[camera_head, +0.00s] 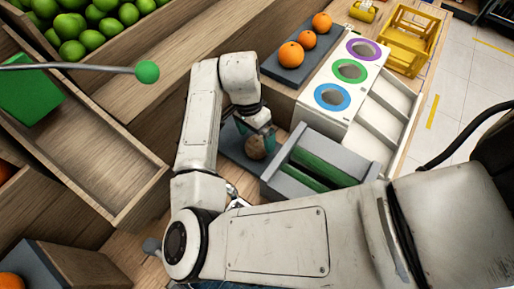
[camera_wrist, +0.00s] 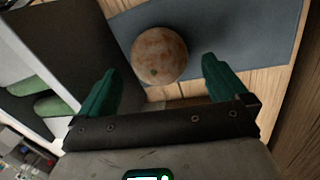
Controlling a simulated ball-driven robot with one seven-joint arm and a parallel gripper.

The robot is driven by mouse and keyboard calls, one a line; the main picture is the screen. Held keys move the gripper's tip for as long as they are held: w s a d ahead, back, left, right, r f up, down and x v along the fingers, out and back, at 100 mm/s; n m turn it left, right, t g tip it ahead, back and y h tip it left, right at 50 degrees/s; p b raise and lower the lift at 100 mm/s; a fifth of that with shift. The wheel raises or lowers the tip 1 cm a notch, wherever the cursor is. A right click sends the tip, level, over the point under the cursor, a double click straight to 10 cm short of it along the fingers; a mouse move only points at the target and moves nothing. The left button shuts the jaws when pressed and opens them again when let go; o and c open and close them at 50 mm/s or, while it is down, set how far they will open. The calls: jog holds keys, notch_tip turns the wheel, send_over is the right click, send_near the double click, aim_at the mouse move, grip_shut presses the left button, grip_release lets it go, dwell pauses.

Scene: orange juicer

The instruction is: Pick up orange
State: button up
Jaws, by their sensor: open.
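My gripper (camera_head: 255,134) points down over a brownish, mottled round fruit (camera_head: 256,147) on a dark grey mat. In the wrist view, my gripper (camera_wrist: 159,65) is open, with a green finger on each side. The fruit (camera_wrist: 158,55) lies just beyond the fingertips, between their lines, and a gap shows on both sides. It looks like a discoloured orange.
A grey box with green rollers (camera_head: 318,171) stands right of the fruit. Behind it is a white unit with purple, green and blue rings (camera_head: 350,70). A yellow crate (camera_head: 409,38) stands at the back right. Wooden bins (camera_head: 110,150) and green limes (camera_head: 70,25) are on the left.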

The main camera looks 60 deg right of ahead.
aim_at(257, 138)
jog(key=f, duration=0.1)
jog(key=f+b, duration=0.1)
jog(key=f, duration=0.1)
jog(key=shift+s+f+b, duration=0.1)
jog(key=shift+s+b, duration=0.15)
jog(key=shift+b, duration=0.15)
jog(key=shift+c, duration=0.2)
jog(key=c, duration=1.1)
notch_tip(257, 138, up, 8)
jog(key=p, duration=0.6)
jog(key=shift+r, duration=1.1)
